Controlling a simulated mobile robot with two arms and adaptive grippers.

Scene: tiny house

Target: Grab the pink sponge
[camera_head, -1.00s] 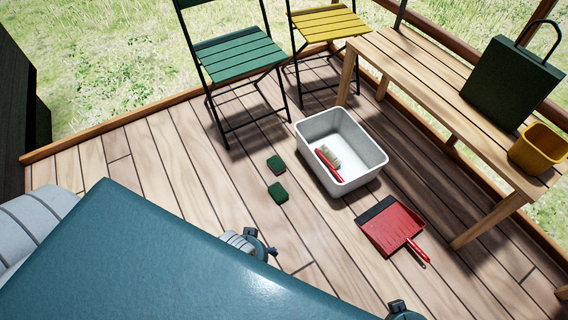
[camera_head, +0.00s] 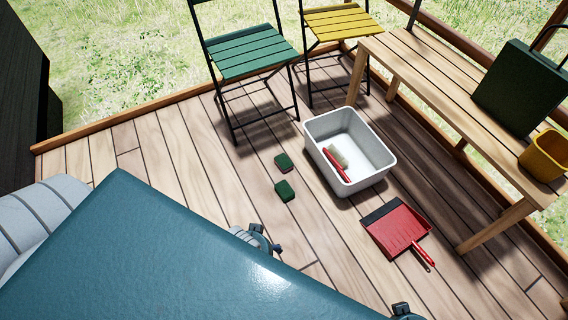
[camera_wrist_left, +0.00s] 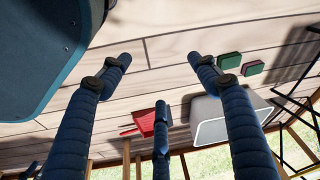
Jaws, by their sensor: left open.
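Two small sponges with dark green tops lie on the deck, a nearer one (camera_head: 285,191) and a farther one (camera_head: 284,162). Thin reddish edges show on them, but I see no wholly pink sponge. They also show at the right in the left wrist view, as one green block (camera_wrist_left: 229,60) and another (camera_wrist_left: 252,68). My left gripper (camera_head: 264,241) is partly hidden behind my teal body, short of the sponges. Its blue fingers (camera_wrist_left: 160,78) are spread and empty in the wrist view. A bit of my right gripper (camera_head: 402,311) shows at the bottom edge; its jaws cannot be made out.
A white bin (camera_head: 376,178) holding a red-handled brush (camera_head: 336,164) stands right of the sponges. A red dustpan (camera_head: 398,230) lies nearer. A green chair (camera_head: 244,58), yellow chair (camera_head: 340,22) and wooden bench (camera_head: 430,88) stand behind and right. Deck left of the sponges is clear.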

